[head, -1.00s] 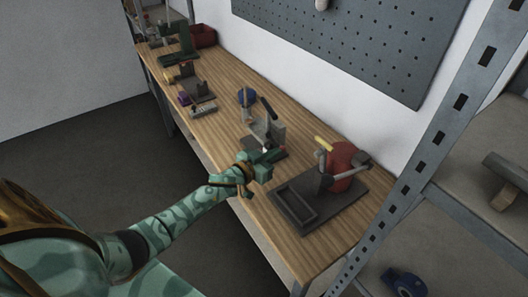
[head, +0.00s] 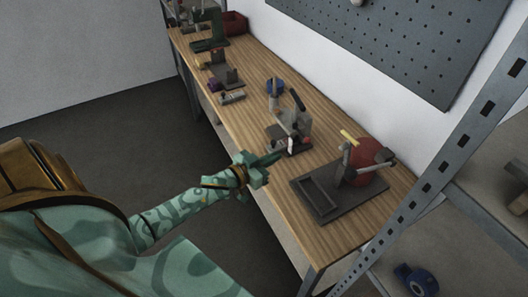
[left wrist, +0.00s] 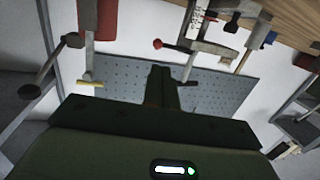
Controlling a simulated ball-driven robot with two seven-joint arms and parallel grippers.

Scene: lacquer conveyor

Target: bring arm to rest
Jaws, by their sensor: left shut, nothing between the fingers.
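My left arm comes in from the left in the head view. Its green gripper (head: 272,158) is shut and empty at the bench's front edge, next to a grey clamp-like device (head: 294,122). Whether the fingertips touch that device I cannot tell. In the left wrist view the closed fingers (left wrist: 160,76) point toward the pegboard, with nothing between them. My right gripper is not in view.
A pegboard (head: 400,40) hangs behind. A perforated metal post (head: 437,165) stands at right. The floor (head: 95,130) at left is clear.

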